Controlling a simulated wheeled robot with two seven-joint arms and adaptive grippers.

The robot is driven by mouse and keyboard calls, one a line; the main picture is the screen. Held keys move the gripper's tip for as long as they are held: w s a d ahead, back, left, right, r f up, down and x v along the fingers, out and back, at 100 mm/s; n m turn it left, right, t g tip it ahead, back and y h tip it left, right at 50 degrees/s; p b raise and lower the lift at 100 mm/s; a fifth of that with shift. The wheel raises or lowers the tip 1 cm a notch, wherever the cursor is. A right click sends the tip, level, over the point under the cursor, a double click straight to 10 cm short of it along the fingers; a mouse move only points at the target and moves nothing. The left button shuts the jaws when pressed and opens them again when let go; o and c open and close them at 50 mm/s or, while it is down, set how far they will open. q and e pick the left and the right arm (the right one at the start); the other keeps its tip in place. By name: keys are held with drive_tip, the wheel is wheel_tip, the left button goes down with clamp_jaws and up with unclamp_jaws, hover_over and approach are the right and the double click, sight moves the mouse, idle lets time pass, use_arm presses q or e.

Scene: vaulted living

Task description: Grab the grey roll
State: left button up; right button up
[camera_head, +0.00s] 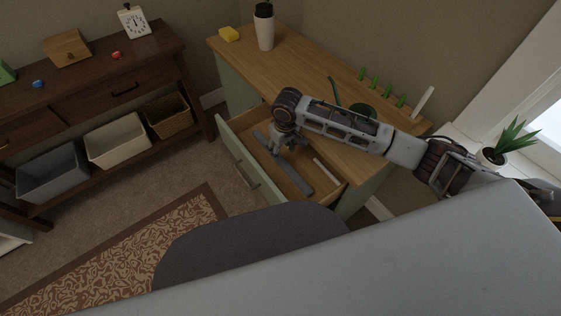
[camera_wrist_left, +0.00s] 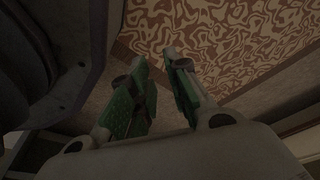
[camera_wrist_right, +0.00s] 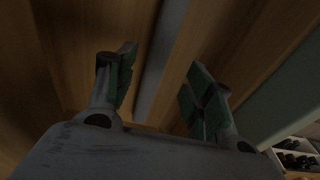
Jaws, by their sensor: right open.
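The grey roll (camera_head: 293,183) looks like a long grey bar lying in the open desk drawer (camera_head: 235,148). My right gripper (camera_head: 284,152) is over the drawer and hides the middle of the roll. In the right wrist view, my right gripper (camera_wrist_right: 162,82) is open. The grey roll (camera_wrist_right: 163,50) runs lengthwise through the gap between its fingers, apparently below the tips, and I see no grip on it. My left gripper (camera_wrist_left: 166,82) is open and empty above the patterned rug, and is out of the head view.
A white stick (camera_head: 327,170) lies in the drawer to the right of the roll. The wooden desktop (camera_head: 310,68) overhangs behind the drawer, holding a cup (camera_head: 264,27) and a yellow block (camera_head: 229,34). A dark rounded seat (camera_head: 245,245) stands in front. The rug (camera_head: 130,250) lies left.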

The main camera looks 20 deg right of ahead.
sight(281, 159)
use_arm(q)
drive_tip(key=shift+w+d+r, duration=0.3)
drive_tip(key=shift+d+r, duration=0.05)
drive_tip(key=shift+r, duration=0.2)
use_arm(e)
drive_tip(key=shift+w+f, duration=0.15)
drive_tip(key=shift+f, duration=1)
drive_tip(key=shift+f, duration=0.1)
drive_tip(key=shift+f+b, duration=0.35)
drive_tip(key=shift+f, duration=0.05)
drive_tip(key=shift+f+b, duration=0.3)
drive_tip(key=shift+f, duration=0.65)
use_arm(q)
drive_tip(key=shift+w+d+r+b, duration=0.1)
drive_tip(key=shift+w+d+r, duration=0.2)
drive_tip(key=shift+r, duration=0.35)
drive_tip(key=shift+w+d+r+b, duration=0.1)
drive_tip(key=shift+w+d+r, duration=0.15)
drive_tip(key=shift+r, duration=0.35)
drive_tip(key=shift+w+d+r+b, duration=0.1)
drive_tip(key=shift+w+d+r, duration=0.2)
drive_tip(key=shift+r, duration=0.35)
use_arm(e)
drive_tip(key=shift+w+f, duration=0.15)
drive_tip(key=shift+f, duration=1)
drive_tip(key=c, duration=1.1)
